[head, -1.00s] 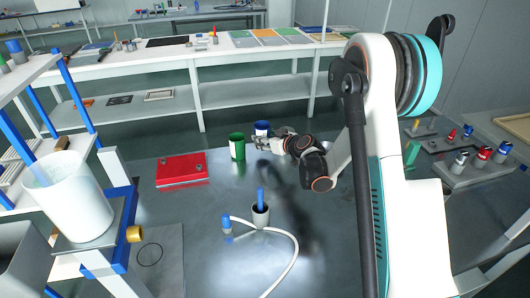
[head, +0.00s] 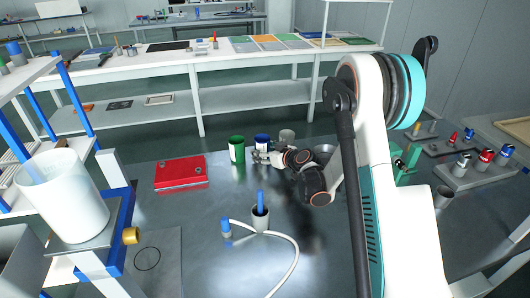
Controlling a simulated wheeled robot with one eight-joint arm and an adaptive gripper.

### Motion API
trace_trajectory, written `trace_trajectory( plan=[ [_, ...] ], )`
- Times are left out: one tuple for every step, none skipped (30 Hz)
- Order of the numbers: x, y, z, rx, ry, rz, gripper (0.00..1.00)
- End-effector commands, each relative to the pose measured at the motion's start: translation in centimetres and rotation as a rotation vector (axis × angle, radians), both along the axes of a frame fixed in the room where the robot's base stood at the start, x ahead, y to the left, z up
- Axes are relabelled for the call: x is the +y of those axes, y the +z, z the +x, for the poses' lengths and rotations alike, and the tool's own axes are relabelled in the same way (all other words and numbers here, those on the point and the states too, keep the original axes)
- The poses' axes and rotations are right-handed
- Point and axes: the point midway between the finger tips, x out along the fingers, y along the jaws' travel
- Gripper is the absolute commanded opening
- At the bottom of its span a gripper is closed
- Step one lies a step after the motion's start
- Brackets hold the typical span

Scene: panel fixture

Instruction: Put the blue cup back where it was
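The blue cup (head: 262,141) stands upright near the back edge of the dark table, just right of the green cup (head: 237,149). A small gap separates the two cups. My gripper (head: 262,156) is at the near side of the blue cup, low on its body, with its fingers at the cup and appearing shut on it. The cup's lower part is partly hidden by the fingers. I cannot tell whether its base touches the table. A grey cup (head: 287,135) stands behind and to the right of the blue cup, partly hidden by my arm.
A red box (head: 181,174) lies left of the cups. A small pot with a blue stick (head: 260,217) and a white cable (head: 290,262) are in front. A white bucket (head: 62,195) stands at left; several cans sit on a block (head: 470,172) at right.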

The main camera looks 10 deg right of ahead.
Motion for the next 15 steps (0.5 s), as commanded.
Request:
trace_trajectory(
  plan=[
    [0.0, 0.0, 0.0, 0.000, 0.000, 0.000, 0.65],
    [0.0, 0.0, 0.0, 0.000, 0.000, 0.000, 0.65],
    [0.0, 0.0, 0.0, 0.000, 0.000, 0.000, 0.65],
    [0.0, 0.0, 0.0, 0.000, 0.000, 0.000, 0.65],
    [0.0, 0.0, 0.0, 0.000, 0.000, 0.000, 0.65],
    [0.0, 0.0, 0.0, 0.000, 0.000, 0.000, 0.65],
    [0.0, 0.1, 0.0, 0.000, 0.000, 0.000, 0.65],
    [0.0, 0.2, 0.0, 0.000, 0.000, 0.000, 0.65],
    [0.0, 0.4, 0.0, 0.000, 0.000, 0.000, 0.65],
    [-0.2, 0.5, -0.3, 0.000, -0.001, 0.000, 0.65],
    [-0.3, 0.6, -0.6, 0.000, -0.001, 0.000, 0.65],
    [-0.5, 0.9, -1.0, 0.000, -0.001, 0.000, 0.65],
    [-0.7, 1.1, -1.4, 0.000, -0.001, 0.000, 0.65],
    [-0.9, 1.4, -1.9, 0.000, -0.002, 0.000, 0.65],
    [-1.2, 1.7, -2.6, 0.000, -0.003, 0.001, 0.65]
  ],
)
